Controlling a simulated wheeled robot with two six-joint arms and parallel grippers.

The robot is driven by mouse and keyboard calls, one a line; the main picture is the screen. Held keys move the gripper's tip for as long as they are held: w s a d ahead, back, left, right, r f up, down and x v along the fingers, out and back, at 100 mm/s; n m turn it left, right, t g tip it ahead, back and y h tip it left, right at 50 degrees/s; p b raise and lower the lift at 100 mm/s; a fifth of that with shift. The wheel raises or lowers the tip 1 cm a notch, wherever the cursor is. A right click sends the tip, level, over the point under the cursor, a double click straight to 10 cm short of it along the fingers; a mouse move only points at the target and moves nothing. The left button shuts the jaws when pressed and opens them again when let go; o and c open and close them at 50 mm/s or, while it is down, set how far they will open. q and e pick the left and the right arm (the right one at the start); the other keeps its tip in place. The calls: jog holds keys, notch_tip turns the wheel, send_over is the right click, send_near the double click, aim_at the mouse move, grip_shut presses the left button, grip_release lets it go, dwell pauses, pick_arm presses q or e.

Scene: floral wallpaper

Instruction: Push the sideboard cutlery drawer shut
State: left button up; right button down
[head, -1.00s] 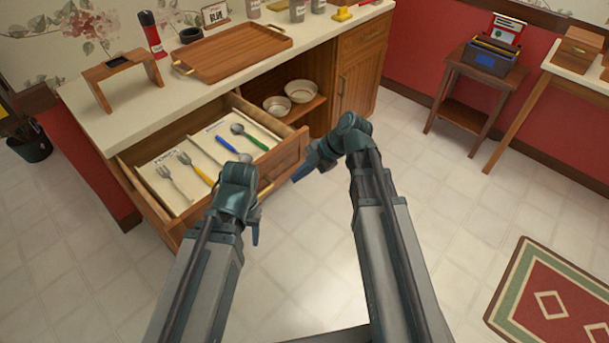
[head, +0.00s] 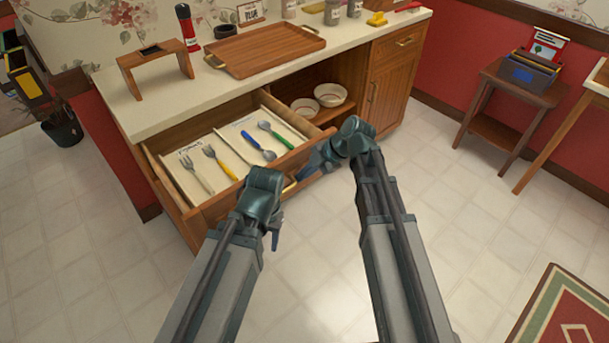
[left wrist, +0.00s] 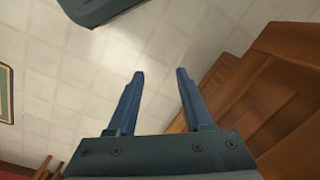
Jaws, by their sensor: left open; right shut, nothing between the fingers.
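The sideboard cutlery drawer (head: 218,207) stands pulled out at the left end of the wooden sideboard in the head view. Two forks, spoons and a blue-handled piece lie on pale liners inside it. Its brass handle (head: 289,187) shows partly between my arms. My left gripper (head: 274,238) is in front of the drawer and points down; its open, empty fingers show in the left wrist view (left wrist: 160,72), with wooden furniture at the right. My right gripper (head: 312,166) is shut and empty near the drawer front's right end. I cannot tell whether either gripper touches the drawer.
The sideboard top (head: 190,98) holds a wooden tray (head: 265,48), a small wooden stand (head: 155,65) and a red bottle (head: 187,27). Bowls (head: 330,95) sit in the open shelf right of the drawer. The tiled floor (head: 450,200) is clear around my arms.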

aim_at(238, 121)
jog(key=w+a, duration=0.4)
jog(key=w, duration=0.2)
jog(key=w+a, duration=0.5)
jog(key=w, duration=0.1)
jog(key=w+a, duration=0.4)
jog(key=w, duration=0.3)
jog(key=shift+w+a, duration=0.1)
jog(key=shift+a, duration=0.25)
jog(key=w+a, duration=0.3)
jog(key=w, duration=0.2)
jog(key=w+a, duration=0.2)
jog(key=shift+w+a, duration=0.25)
jog(key=shift+a, duration=0.05)
pick_arm(q)
jog(key=shift+w+a, duration=0.7)
jog(key=shift+w, duration=0.25)
pick_arm(e)
jog(key=shift+w+a, duration=0.5)
jog(key=shift+w, duration=0.25)
jog(key=shift+a+r, duration=0.1)
